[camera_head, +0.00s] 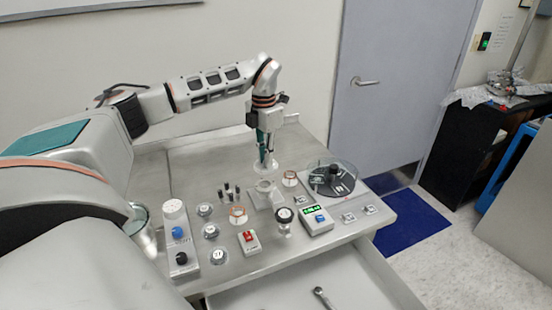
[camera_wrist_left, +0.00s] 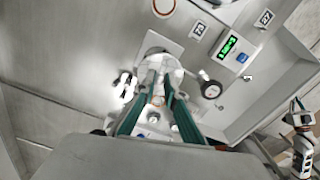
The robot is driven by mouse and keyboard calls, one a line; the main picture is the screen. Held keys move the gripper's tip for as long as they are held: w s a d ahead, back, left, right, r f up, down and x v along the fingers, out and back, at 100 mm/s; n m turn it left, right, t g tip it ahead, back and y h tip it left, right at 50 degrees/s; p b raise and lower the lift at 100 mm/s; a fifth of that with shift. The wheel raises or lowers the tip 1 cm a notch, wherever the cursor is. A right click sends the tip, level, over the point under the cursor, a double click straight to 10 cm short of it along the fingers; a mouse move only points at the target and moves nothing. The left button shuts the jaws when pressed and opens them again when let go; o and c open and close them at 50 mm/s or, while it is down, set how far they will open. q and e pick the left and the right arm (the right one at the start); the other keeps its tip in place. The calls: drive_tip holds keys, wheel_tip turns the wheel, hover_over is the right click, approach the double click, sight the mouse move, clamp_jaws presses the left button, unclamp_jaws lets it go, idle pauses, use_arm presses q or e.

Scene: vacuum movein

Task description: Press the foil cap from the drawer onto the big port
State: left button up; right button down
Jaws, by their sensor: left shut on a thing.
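My left gripper (camera_head: 264,157) points straight down above the middle of the bench. Its teal fingers (camera_wrist_left: 160,97) are shut on a pale round piece (camera_head: 266,168), which looks like the foil cap; the fingers partly hide it. Directly below in the head view is a pale round port on a square plate (camera_head: 267,195), which looks like the big port. A small gap seems to show between them, but contact is hard to judge. In the left wrist view, part of what looks like my right gripper (camera_wrist_left: 298,106) shows at the right edge; its jaws are unclear.
A pressure gauge (camera_head: 284,215), a green-lit display box (camera_head: 317,219), a red-switch box (camera_head: 249,241) and a clear-covered turntable (camera_head: 333,180) crowd the bench. Small dark pegs (camera_head: 227,192) stand left of the port.

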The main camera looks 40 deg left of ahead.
use_arm(q)
drive_tip(key=shift+s+a+f, duration=0.1)
drive_tip(key=shift+a+f, duration=0.15)
drive_tip(key=shift+f, duration=2.9)
drive_tip(key=shift+f, duration=0.6)
drive_tip(key=o, duration=0.8)
drive_tip(key=shift+o, duration=0.2)
drive_tip(key=shift+r, duration=0.1)
wheel_tip(320, 180, up, 12)
drive_tip(key=shift+f, duration=0.1)
idle(0.4)
